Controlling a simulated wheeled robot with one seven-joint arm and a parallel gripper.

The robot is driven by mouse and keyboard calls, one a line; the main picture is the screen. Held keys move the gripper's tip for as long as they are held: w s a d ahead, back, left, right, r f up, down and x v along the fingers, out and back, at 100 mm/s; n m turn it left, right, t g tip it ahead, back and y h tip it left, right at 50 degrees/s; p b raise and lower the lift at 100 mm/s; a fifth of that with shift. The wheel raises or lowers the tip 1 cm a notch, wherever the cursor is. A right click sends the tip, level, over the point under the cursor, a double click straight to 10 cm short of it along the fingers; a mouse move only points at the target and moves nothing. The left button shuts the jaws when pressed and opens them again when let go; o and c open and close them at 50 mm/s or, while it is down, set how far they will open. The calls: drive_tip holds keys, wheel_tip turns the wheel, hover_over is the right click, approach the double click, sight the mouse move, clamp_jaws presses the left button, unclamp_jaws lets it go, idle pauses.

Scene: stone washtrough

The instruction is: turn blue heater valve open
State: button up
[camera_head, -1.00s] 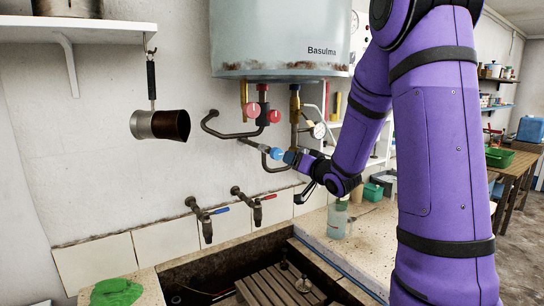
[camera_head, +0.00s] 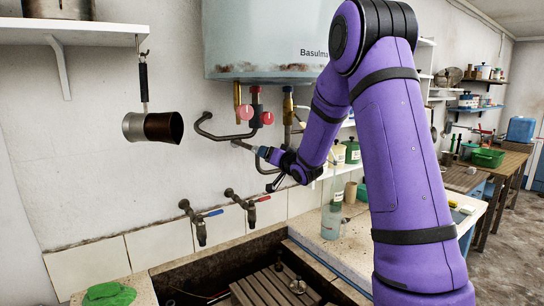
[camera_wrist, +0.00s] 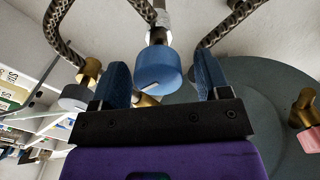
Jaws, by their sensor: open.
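The blue heater valve (camera_wrist: 158,72) is a round blue knob with a pale line on its face, in the middle of the wrist view. My gripper (camera_wrist: 161,62) is open, with one blue finger on each side of the knob. A gap shows on the left side and a gap on the right; no contact is visible. In the head view my gripper (camera_head: 265,153) is at the pipework below the white heater (camera_head: 265,40). There the fingers and the knob are too small to tell apart clearly.
Two red knobs (camera_head: 245,112) sit on the pipes above left of my gripper. Braided hoses (camera_wrist: 68,35) pass close by in the wrist view. Two wall taps (camera_head: 200,220) are below, over the stone trough (camera_head: 215,258).

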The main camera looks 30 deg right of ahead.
drive_tip(key=c, duration=0.9)
drive_tip(key=shift+c, duration=0.2)
drive_tip(key=shift+n, duration=0.4)
drive_tip(key=n, duration=0.3)
drive_tip(key=shift+a+n, duration=0.1)
drive_tip(key=shift+n, duration=0.3)
drive_tip(key=n, duration=0.4)
drive_tip(key=shift+n, duration=0.3)
drive_tip(key=n, duration=0.5)
drive_tip(key=shift+r+n, duration=0.1)
drive_tip(key=shift+n, duration=1.7)
